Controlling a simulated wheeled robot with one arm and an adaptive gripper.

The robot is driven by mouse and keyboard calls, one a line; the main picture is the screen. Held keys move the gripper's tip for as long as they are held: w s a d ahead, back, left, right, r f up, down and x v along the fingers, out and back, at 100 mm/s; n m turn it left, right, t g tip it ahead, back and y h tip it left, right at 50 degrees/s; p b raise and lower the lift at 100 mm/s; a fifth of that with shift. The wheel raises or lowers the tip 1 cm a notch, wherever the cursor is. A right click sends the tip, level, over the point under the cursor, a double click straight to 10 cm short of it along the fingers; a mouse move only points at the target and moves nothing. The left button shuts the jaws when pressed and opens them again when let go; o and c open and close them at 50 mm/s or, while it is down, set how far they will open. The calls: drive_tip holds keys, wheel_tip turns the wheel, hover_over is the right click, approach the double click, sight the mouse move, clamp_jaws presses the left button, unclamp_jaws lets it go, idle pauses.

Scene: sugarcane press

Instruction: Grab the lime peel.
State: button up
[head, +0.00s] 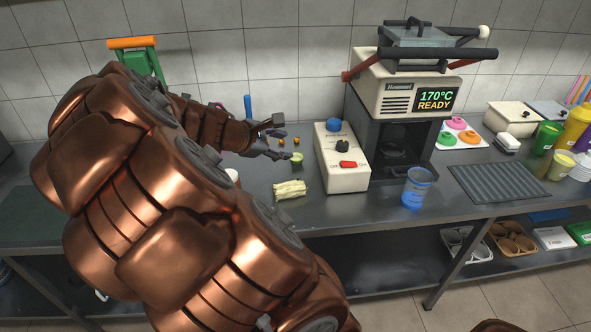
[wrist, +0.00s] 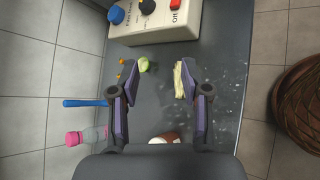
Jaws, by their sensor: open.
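The lime peel (head: 297,158) is a small pale green piece on the dark metal counter, left of the white control box. It also shows in the wrist view (wrist: 145,65), just beyond my left finger's tip and slightly inside it. My gripper (head: 279,138) is open and empty, with its fingers spread; in the wrist view (wrist: 158,76) bare counter shows between them. The peel lies close to one fingertip in the head view. I cannot tell how high the fingers are above the counter.
A pale fibrous bundle (head: 290,189) lies nearby, partly hidden by my right finger in the wrist view (wrist: 179,82). The control box (head: 343,172) stands right of the peel. Small orange bits (wrist: 120,76), a blue stick (wrist: 84,103) and a pink-capped bottle (wrist: 88,136) are left.

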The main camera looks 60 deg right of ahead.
drive_tip(key=w+d+f+n+h+b, duration=0.3)
drive_tip(key=w+d+f+n+b, duration=0.15)
drive_tip(key=d+f+n, duration=0.35)
drive_tip(key=n+t+b, duration=0.3)
drive_tip(key=n, duration=0.4)
approach(296, 159)
drive_tip(key=shift+w+a+r, duration=0.15)
drive_tip(key=shift+w+r, duration=0.1)
drive_tip(key=shift+r, duration=0.25)
drive_tip(key=shift+w+a+r, duration=0.2)
drive_tip(key=shift+r, duration=0.25)
drive_tip(key=shift+x, duration=1.25)
drive_tip(key=shift+p+x, duration=0.5)
drive_tip(key=shift+x, duration=2.1)
clamp_jaws()
